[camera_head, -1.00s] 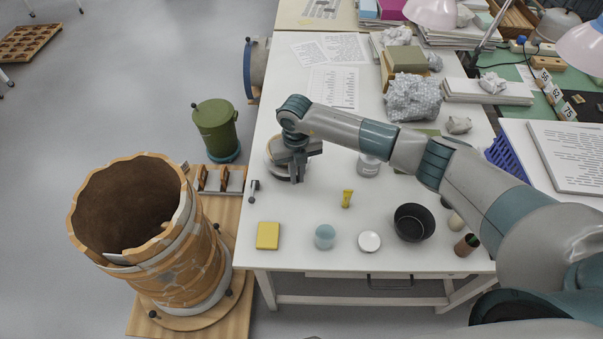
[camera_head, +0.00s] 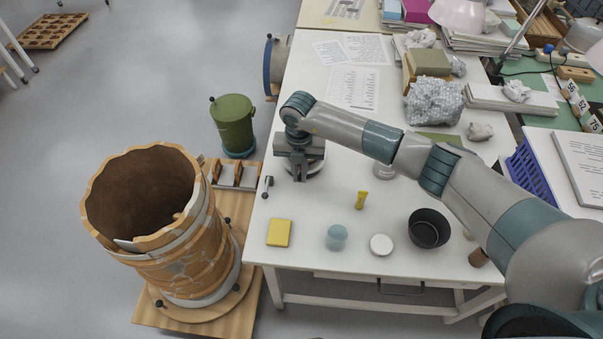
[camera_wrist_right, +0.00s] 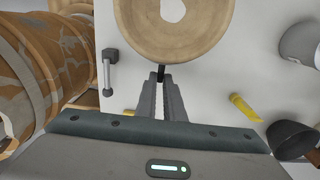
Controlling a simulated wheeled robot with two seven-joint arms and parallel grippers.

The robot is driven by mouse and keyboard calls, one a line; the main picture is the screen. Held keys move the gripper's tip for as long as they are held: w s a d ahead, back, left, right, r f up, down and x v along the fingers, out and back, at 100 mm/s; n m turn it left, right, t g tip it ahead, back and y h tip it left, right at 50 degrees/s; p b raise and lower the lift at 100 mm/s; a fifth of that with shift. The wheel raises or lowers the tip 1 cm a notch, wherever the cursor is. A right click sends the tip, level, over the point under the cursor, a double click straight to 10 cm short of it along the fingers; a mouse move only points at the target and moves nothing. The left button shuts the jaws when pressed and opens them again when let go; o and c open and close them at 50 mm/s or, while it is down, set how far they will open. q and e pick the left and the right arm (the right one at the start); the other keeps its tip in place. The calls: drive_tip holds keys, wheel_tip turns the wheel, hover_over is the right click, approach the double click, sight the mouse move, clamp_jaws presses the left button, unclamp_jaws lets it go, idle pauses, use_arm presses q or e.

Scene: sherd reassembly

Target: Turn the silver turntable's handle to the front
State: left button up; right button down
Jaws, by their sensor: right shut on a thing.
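The turntable (camera_head: 318,165) stands near the left edge of the white table, mostly hidden by my right gripper in the head view. In the right wrist view it is a round tan disc (camera_wrist_right: 140,35) with a pale centre, cut by the top edge. Its short dark handle (camera_wrist_right: 160,72) sticks out from the rim towards the bottom of that view. My right gripper (camera_wrist_right: 160,80) is shut on this handle; in the head view its fingers (camera_head: 300,175) point down at the near side of the turntable. My left gripper is not in view.
A small metal tool (camera_head: 267,187) lies left of the turntable. A yellow block (camera_head: 279,233), blue jar (camera_head: 337,237), white lid (camera_head: 381,245), yellow tube (camera_head: 361,200) and black bowl (camera_head: 429,228) stand nearer. A large pieced-together vessel (camera_head: 175,255) stands left of the table.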

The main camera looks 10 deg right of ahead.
idle(0.3)
drive_tip(key=c, duration=1.9)
unclamp_jaws()
drive_tip(key=shift+o, duration=0.2)
drive_tip(key=shift+r, duration=0.1)
wheel_tip(320, 180, up, 17)
drive_tip(key=p, duration=1)
